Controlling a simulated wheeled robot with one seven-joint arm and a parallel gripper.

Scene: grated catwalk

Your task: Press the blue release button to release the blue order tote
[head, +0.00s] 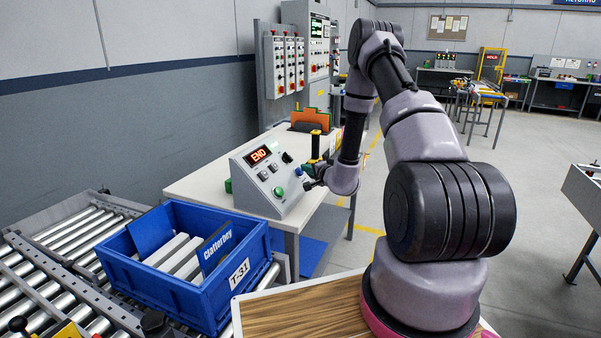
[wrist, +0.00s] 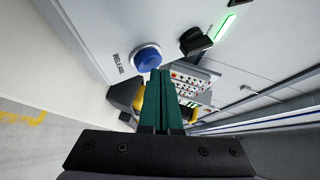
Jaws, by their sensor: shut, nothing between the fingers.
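A round blue button (wrist: 147,58) marked RELEASE sits in a pale collar on the panel in the wrist view. My gripper (wrist: 163,74) is shut and empty, its dark green fingers side by side. Their tips appear at the lower right edge of the button; I cannot tell whether they touch it. In the head view my gripper (head: 313,184) is at the right side of the sloped control box (head: 262,190), whose display reads END. The blue order tote (head: 170,284), labelled T-31, sits on the roller conveyor at lower left, holding white and blue items.
The control box stands on a pale table (head: 195,184) and also carries a green button (head: 278,191) and several small controls. A black-and-yellow object (head: 316,145) stands just behind my gripper. Roller conveyor (head: 35,285) is at left. Open floor lies to the right.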

